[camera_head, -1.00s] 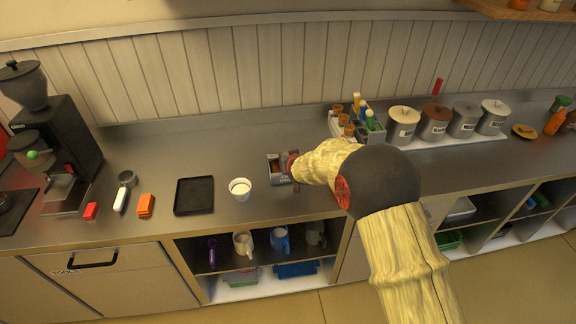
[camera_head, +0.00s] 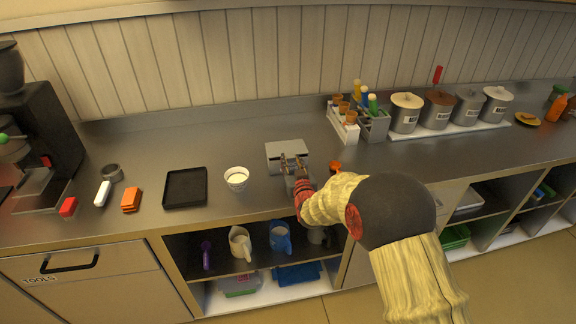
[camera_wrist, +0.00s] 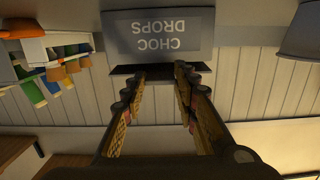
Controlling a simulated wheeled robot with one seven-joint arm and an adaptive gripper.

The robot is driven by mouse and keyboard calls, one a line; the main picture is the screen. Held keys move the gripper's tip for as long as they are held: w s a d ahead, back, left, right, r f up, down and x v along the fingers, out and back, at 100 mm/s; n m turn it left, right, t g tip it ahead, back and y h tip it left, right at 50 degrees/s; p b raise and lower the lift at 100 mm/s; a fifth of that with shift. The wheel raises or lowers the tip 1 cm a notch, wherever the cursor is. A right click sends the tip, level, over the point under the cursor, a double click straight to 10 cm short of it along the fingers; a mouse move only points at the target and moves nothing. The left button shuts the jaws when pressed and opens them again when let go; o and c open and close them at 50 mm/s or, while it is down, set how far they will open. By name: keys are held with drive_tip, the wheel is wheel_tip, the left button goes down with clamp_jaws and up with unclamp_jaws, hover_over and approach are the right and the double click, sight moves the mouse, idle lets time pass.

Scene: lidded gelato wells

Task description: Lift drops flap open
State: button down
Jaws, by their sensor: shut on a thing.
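My gripper (camera_head: 293,160) is at the front of the flap. In the wrist view, its fingertips (camera_wrist: 157,76) meet the dark strip and are shut on it. The contact itself is partly hidden.
A white cup (camera_head: 236,179) and black tray (camera_head: 185,187) stand left of the box. An orange item (camera_head: 335,167) lies just right. A caddy (camera_head: 372,125) with bottles and several lidded canisters (camera_head: 438,112) stand at back right. Cups sit on the shelf below.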

drive_tip(key=shift+f+t+b, duration=0.5)
drive_tip(key=shift+f+b, duration=0.3)
drive_tip(key=shift+b, duration=0.05)
drive_tip(key=c, duration=1.4)
unclamp_jaws()
drive_tip(key=shift+s+r, duration=0.1)
drive_tip(key=v, duration=1.2)
drive_tip(key=shift+d, duration=0.1)
